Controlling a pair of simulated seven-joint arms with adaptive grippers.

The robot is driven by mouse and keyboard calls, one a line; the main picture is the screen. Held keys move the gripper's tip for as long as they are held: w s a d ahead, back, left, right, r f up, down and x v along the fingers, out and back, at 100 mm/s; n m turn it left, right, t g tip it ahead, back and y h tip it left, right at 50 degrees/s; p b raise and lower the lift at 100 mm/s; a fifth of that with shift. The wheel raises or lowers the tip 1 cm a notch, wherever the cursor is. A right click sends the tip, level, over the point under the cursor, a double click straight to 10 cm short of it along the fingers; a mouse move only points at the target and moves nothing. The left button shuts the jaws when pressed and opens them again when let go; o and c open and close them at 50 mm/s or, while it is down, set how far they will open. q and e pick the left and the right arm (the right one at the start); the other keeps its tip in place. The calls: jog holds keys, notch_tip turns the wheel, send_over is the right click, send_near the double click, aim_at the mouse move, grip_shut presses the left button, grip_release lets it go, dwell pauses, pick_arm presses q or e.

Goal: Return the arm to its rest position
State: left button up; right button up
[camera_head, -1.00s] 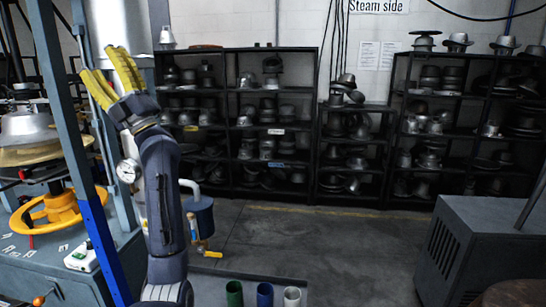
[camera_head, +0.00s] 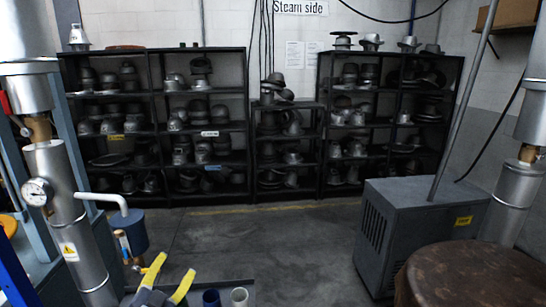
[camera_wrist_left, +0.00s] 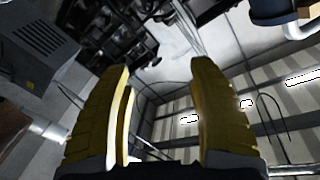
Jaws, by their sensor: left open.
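My left gripper (camera_head: 167,280) shows at the bottom of the head view, left of the middle, its two yellow fingers spread and pointing up. In the left wrist view the gripper (camera_wrist_left: 160,110) has both yellow fingers wide apart with nothing between them. Beyond the fingers, the wrist view shows the ceiling, a wall and part of the shelves, tilted. The rest of the left arm is out of the head view. My right gripper is not in view.
A steel pipe with a gauge (camera_head: 37,192) and a blue cylinder (camera_head: 128,232) stand at the left. A grey cabinet (camera_head: 420,225) and a round brown table (camera_head: 475,275) stand at the right. The middle floor is clear.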

pick_arm(q)
jog(key=s+f+g+y, duration=0.3)
jog(key=s+f+g, duration=0.3)
jog(key=s+f, duration=0.9)
jog(key=s+a+f+g+y, duration=0.2)
jog(key=s+f, duration=0.2)
jog(key=s, duration=0.3)
jog(key=s+a+f+g+y, duration=0.1)
jog(key=s+a+f+g, duration=0.2)
jog(key=s, duration=0.5)
jog(key=s+d+f+n+g+h, duration=0.1)
jog(key=s+d+f, duration=0.15)
jog(key=f, duration=1.35)
jog(key=s+d+f+g+h, duration=0.15)
jog(key=d+f, duration=0.25)
jog(key=f, duration=1.2)
jog(key=s+f+n+g+h, duration=0.2)
jog(key=s+f+n+g, duration=0.1)
jog(key=s+f, duration=1.7)
jog(key=shift+s+a, duration=0.25)
jog(key=shift+s, duration=0.15)
